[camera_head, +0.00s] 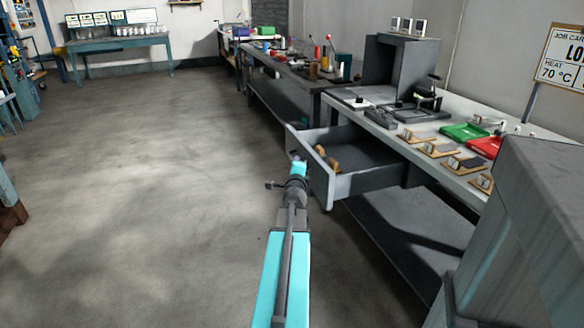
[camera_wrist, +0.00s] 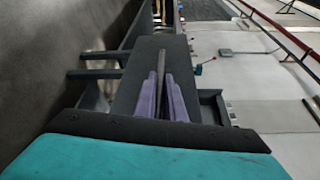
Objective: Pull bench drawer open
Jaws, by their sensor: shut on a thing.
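The bench drawer (camera_head: 355,182) stands pulled well out from under the light-topped bench in the head view. Its grey front panel (camera_head: 318,182) faces left, and small tan pieces (camera_head: 327,158) lie inside. My gripper (camera_head: 299,168) is at the outer face of that panel, at handle height. In the wrist view my gripper's two purple fingers (camera_wrist: 162,98) are close together on a thin dark bar (camera_wrist: 160,68), which I take for the drawer handle. Most of the handle is hidden by my gripper in the head view.
The bench top (camera_head: 452,178) carries a green tray (camera_head: 464,132), a red tray (camera_head: 486,147) and several wooden-based pieces. A grey cabinet (camera_head: 530,235) stands close at right. A lower shelf (camera_head: 405,240) lies under the drawer. The floor (camera_head: 140,200) at left is clear.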

